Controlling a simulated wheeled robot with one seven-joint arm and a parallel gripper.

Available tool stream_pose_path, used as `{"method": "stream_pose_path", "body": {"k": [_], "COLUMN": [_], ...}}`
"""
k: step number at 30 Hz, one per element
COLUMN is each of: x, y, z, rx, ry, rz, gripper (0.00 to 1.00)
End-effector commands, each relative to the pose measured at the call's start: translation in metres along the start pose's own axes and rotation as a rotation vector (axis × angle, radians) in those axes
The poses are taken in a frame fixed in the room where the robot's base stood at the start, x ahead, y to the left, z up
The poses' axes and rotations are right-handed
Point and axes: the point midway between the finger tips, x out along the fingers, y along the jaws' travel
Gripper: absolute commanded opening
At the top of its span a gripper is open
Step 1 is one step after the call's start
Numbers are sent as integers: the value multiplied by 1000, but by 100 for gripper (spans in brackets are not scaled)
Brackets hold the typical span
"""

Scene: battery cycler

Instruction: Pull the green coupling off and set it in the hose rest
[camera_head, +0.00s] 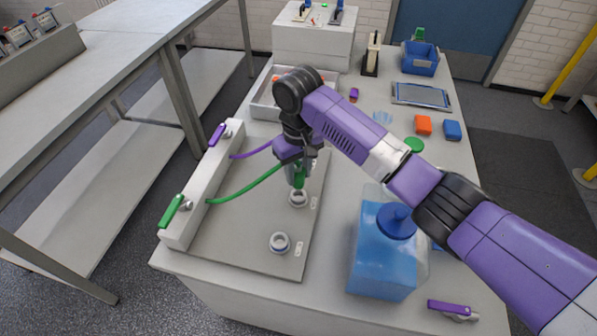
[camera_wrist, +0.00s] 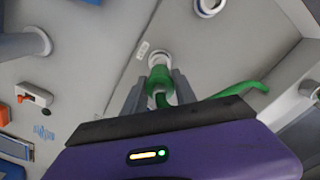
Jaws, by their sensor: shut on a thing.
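My gripper (camera_wrist: 157,95) is shut on the green coupling (camera_wrist: 159,78); in the head view the coupling (camera_head: 299,178) hangs below my wrist. Its lower end is at a pale ring-shaped fitting (camera_head: 298,198) on the grey plate, also in the wrist view (camera_wrist: 160,59). I cannot tell whether they touch. A green hose (camera_head: 243,188) runs from the coupling to the white manifold block (camera_head: 203,190) at the left. A second ring-shaped fitting (camera_head: 280,243) stands empty nearer the front. I cannot tell which fitting is the hose rest.
A blue liquid container (camera_head: 381,265) stands right of the plate. A purple hose (camera_head: 250,152) runs behind the green one. A purple lever (camera_head: 449,307) lies near the front right edge. Orange block (camera_head: 423,125), blue block (camera_head: 452,130) and blue bin (camera_head: 421,60) are farther back.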

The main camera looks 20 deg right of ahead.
Motion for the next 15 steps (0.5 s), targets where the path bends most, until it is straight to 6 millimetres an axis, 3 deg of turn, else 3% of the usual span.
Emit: {"method": "stream_pose_path", "body": {"k": [4,15], "x": [17,12], "y": [0,0], "z": [0,0], "rx": [-1,1], "ry": [1,-2], "rz": [1,0], "gripper": [0,0]}}
